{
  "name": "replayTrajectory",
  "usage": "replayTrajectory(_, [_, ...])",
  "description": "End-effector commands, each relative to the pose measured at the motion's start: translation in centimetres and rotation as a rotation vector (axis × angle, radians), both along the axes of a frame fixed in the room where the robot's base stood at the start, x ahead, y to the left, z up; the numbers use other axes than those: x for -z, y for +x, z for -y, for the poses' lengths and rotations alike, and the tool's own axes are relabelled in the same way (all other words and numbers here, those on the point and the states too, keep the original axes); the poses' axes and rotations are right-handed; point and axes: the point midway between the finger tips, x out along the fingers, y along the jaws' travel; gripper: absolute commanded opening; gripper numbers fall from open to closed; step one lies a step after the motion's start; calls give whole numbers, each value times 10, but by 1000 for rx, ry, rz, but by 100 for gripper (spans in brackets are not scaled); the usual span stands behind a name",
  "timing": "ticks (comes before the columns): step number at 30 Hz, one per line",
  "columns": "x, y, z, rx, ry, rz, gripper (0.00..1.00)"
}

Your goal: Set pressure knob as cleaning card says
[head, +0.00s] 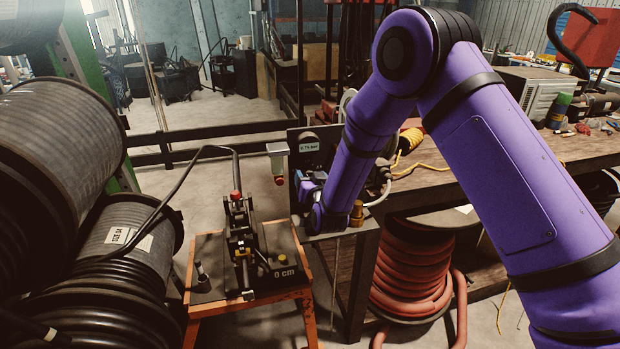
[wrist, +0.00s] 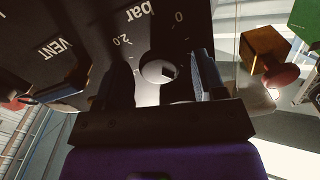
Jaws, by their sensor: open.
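A dark control panel (head: 297,163) stands at the end of the workbench. Its small display (head: 310,147) seems to read 0.70 bar, though the digits are small. In the wrist view the panel (wrist: 85,25) carries the marks "bar", "2.0", "0" and "VENT". A round pale face, apparently the pressure knob (wrist: 158,70), lies between my fingers. My gripper (wrist: 160,85) is open, one finger on each side of it; I cannot tell whether they touch it. In the head view my gripper (head: 308,190) is at the panel, and my arm hides much of it. I cannot make out a cleaning card.
A crimper (head: 240,245) stands on an orange stand left of the panel. A pale box (head: 278,149) with a red button hangs nearby. Hose reels (head: 60,150) fill the left; the workbench (head: 440,180) lies right.

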Motion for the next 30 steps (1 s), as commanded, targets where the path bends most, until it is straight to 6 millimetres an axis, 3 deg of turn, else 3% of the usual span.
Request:
replayTrajectory(10, [0, 4, -1, 0, 0, 1, 64])
replayTrajectory(16, [0, 4, -1, 0, 0, 0, 20])
replayTrajectory(17, [0, 4, -1, 0, 0, 0, 16])
replayTrajectory(30, [0, 4, 0, 1, 85, -25, 16])
